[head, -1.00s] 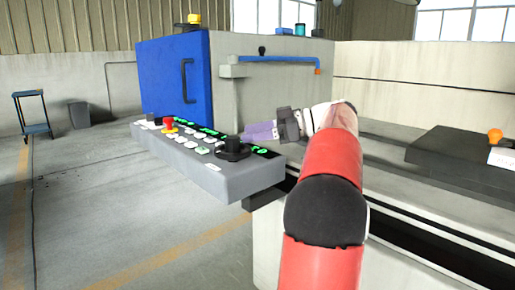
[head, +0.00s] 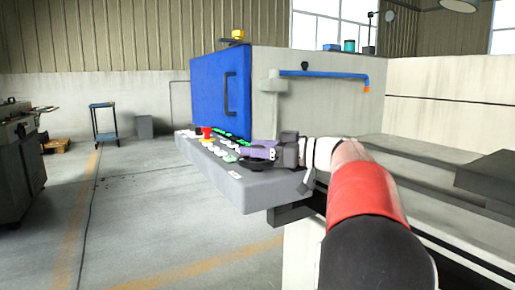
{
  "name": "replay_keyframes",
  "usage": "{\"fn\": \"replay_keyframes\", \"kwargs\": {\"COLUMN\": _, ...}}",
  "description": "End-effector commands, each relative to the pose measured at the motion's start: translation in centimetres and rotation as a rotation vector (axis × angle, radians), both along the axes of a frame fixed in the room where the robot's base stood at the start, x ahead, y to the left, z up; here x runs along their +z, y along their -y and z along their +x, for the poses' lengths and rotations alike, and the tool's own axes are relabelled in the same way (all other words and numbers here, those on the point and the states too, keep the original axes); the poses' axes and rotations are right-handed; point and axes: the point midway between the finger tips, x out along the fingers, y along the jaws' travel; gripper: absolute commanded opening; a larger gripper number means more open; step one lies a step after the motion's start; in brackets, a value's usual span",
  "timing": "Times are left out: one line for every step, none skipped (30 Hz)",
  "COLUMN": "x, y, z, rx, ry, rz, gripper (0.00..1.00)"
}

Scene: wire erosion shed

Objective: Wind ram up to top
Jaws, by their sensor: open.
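The grey control panel (head: 262,192) juts from the machine's front. It carries a red mushroom button (head: 207,132), rows of pale keys, green displays and a round black knob (head: 257,166) near its right end. My gripper (head: 246,152), with purple fingers, is at the panel's right end, just above and behind the knob in the picture. It is open; nothing shows between its fingers. I cannot tell whether it touches the knob. My arm comes in from the lower right and hides part of the machine's bed. I cannot make out a ram for certain.
A blue door (head: 221,98) with a black handle and a blue pipe (head: 325,75) are on the machine behind the panel. A dark block (head: 487,177) lies on the bed at right. A blue trolley (head: 105,123) stands far left. The floor left of the panel is clear.

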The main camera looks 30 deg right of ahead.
Motion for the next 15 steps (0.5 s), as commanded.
{"fn": "replay_keyframes", "kwargs": {"x": 0.01, "y": -0.14, "z": 0.13, "rx": 0.001, "ry": 0.0, "rz": 0.0, "gripper": 0.54}}
{"fn": "replay_keyframes", "kwargs": {"x": 0.0, "y": -0.18, "z": 0.16, "rx": 0.001, "ry": 0.0, "rz": 0.0, "gripper": 0.54}}
{"fn": "replay_keyframes", "kwargs": {"x": 0.0, "y": -0.18, "z": 0.18, "rx": 0.001, "ry": 0.0, "rz": 0.0, "gripper": 0.54}}
{"fn": "replay_keyframes", "kwargs": {"x": -0.01, "y": -0.19, "z": 0.19, "rx": 0.001, "ry": 0.0, "rz": 0.0, "gripper": 0.54}}
{"fn": "replay_keyframes", "kwargs": {"x": -0.01, "y": -0.18, "z": 0.18, "rx": 0.001, "ry": 0.0, "rz": 0.0, "gripper": 0.54}}
{"fn": "replay_keyframes", "kwargs": {"x": -0.01, "y": -0.17, "z": 0.18, "rx": 0.0, "ry": 0.0, "rz": 0.0, "gripper": 0.54}}
{"fn": "replay_keyframes", "kwargs": {"x": -0.01, "y": -0.17, "z": 0.18, "rx": 0.001, "ry": 0.0, "rz": 0.0, "gripper": 0.54}}
{"fn": "replay_keyframes", "kwargs": {"x": -0.01, "y": -0.17, "z": 0.18, "rx": 0.001, "ry": 0.0, "rz": 0.0, "gripper": 0.54}}
{"fn": "replay_keyframes", "kwargs": {"x": -0.01, "y": -0.16, "z": 0.18, "rx": 0.0, "ry": 0.0, "rz": 0.0, "gripper": 0.5}}
{"fn": "replay_keyframes", "kwargs": {"x": -0.01, "y": -0.16, "z": 0.17, "rx": 0.0, "ry": 0.0, "rz": 0.0, "gripper": 0.46}}
{"fn": "replay_keyframes", "kwargs": {"x": -0.01, "y": -0.16, "z": 0.17, "rx": 0.0, "ry": 0.0, "rz": 0.0, "gripper": 0.42}}
{"fn": "replay_keyframes", "kwargs": {"x": -0.01, "y": -0.16, "z": 0.17, "rx": 0.0, "ry": 0.0, "rz": 0.0, "gripper": 0.37}}
{"fn": "replay_keyframes", "kwargs": {"x": -0.01, "y": -0.16, "z": 0.17, "rx": 0.0, "ry": 0.0, "rz": 0.0, "gripper": 0.33}}
{"fn": "replay_keyframes", "kwargs": {"x": -0.01, "y": -0.15, "z": 0.16, "rx": 0.0, "ry": 0.0, "rz": 0.0, "gripper": 0.29}}
{"fn": "replay_keyframes", "kwargs": {"x": -0.01, "y": -0.15, "z": 0.16, "rx": 0.0, "ry": 0.0, "rz": 0.0, "gripper": 0.23}}
